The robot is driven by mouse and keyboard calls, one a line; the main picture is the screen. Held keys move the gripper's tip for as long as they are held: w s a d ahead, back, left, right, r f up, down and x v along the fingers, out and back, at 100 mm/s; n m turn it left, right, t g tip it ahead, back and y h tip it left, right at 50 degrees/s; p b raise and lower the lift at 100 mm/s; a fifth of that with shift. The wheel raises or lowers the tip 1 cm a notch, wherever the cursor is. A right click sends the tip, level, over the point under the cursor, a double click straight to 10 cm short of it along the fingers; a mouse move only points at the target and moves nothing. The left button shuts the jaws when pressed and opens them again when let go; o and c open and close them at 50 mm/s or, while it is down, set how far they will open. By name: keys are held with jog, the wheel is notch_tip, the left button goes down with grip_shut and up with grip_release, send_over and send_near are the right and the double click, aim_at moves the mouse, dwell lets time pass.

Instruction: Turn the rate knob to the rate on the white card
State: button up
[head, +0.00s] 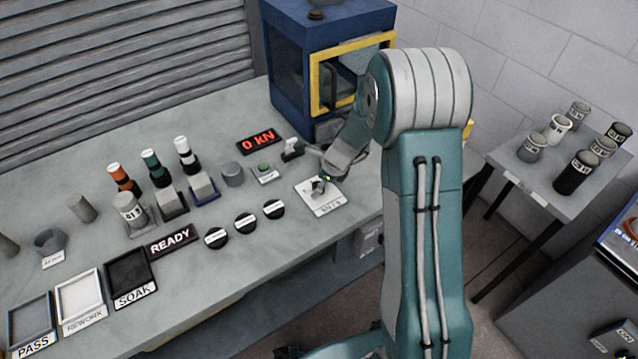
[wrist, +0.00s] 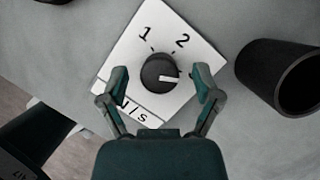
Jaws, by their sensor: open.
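The rate knob (wrist: 156,70) is a round black dial with a white pointer line, on a white plate (wrist: 125,62) marked 1, 2 and a unit that looks like "N/s". The pointer aims to the right in the wrist view, past the 2. My gripper (wrist: 160,78) is open, with one finger on each side of the knob; a gap shows on both sides. In the head view, the plate (head: 327,208) lies near the bench's front edge, and my gripper (head: 321,185) is over it, hiding the knob. I cannot make out a card with a readable rate.
A dark hollow cylinder (wrist: 275,75) is close right of the plate. Three black discs (head: 245,223) lie left of it in the head view. A blue press with a yellow frame (head: 318,82) stands behind; a display (head: 262,141) reads 0 KN. A READY sign (head: 171,240) is lit.

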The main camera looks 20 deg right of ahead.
jog(key=c, duration=1.1)
jog(key=shift+n, duration=0.4)
jog(key=n+g, duration=0.1)
jog(key=n, duration=0.1)
jog(key=n+g, duration=0.1)
jog(key=n, duration=0.2)
jog(key=shift+w+f+y, duration=0.1)
jog(key=shift+y, duration=0.2)
jog(key=n+g, duration=0.1)
jog(key=n, duration=0.2)
jog(key=n+g, duration=0.1)
jog(key=n, duration=0.2)
jog(key=shift+w, duration=0.1)
jog(key=n+g+h, duration=0.1)
jog(key=n, duration=0.2)
jog(key=n+g+h, duration=0.1)
jog(key=n, duration=0.2)
jog(key=n+h, duration=0.1)
jog(key=n, duration=0.2)
jog(key=n+h, duration=0.1)
jog(key=n, duration=0.2)
jog(key=shift+w+a+g, duration=0.1)
jog(key=shift+g, duration=0.2)
